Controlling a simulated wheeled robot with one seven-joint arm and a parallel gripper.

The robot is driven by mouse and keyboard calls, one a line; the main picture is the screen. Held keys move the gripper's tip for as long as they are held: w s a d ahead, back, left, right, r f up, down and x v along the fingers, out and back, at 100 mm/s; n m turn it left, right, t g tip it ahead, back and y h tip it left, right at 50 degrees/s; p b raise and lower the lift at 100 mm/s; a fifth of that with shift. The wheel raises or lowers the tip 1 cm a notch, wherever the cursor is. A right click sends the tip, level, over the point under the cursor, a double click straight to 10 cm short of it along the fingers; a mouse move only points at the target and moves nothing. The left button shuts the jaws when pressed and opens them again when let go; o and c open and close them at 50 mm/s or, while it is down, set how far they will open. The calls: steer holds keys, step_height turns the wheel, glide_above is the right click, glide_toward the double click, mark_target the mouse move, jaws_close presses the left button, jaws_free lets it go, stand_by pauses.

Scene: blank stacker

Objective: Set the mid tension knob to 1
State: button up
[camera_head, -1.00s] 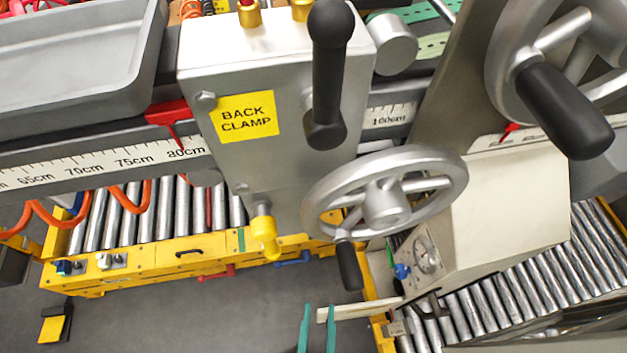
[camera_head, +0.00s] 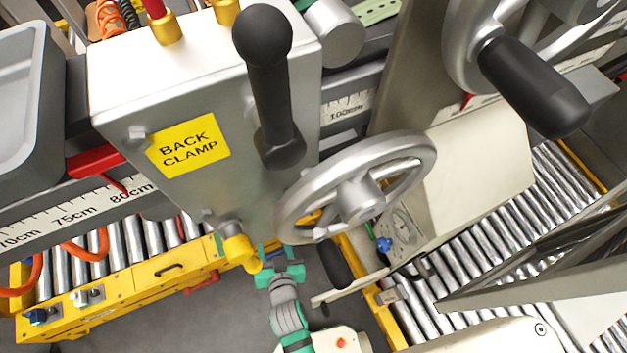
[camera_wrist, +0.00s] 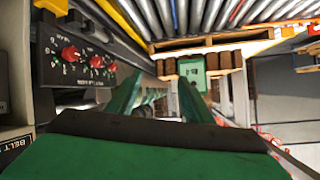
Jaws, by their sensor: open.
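In the wrist view, a dark panel at the left carries a row of red knobs. The left red knob (camera_wrist: 71,54), the middle red knob (camera_wrist: 96,61) and the right red knob (camera_wrist: 112,67) have white marks around them. The panel's lettering is too small and turned to read, so I cannot tell the knobs' settings. My gripper (camera_wrist: 157,98) is open, its green fingers pointing past the panel's right side, apart from the knobs. In the head view, my gripper (camera_head: 281,268) is beside the yellow fitting below the back clamp. The red knobs cannot be made out there.
A silver handwheel (camera_head: 357,190) with a black handle hangs close to the right of my gripper. The back clamp (camera_head: 205,110) stands above it. Roller conveyors (camera_head: 490,255) lie at the right and left. In the wrist view, a green labelled box (camera_wrist: 192,72) is beyond the fingers.

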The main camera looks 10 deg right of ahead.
steer(key=w+d+f+m+g+h, duration=0.5)
steer(key=w+f, duration=0.3)
steer(key=w, duration=0.4)
steer(key=w+d+r+m+g+h, duration=0.45)
steer(key=w+d+r+m, duration=0.2)
steer(key=m, duration=0.25)
steer(key=x, duration=1)
steer(key=shift+s+a+f, duration=0.2)
steer(key=shift+a+f, duration=0.15)
steer(key=shift+y, duration=0.25)
steer(key=shift+w, duration=0.1)
steer(key=c, duration=1.1)
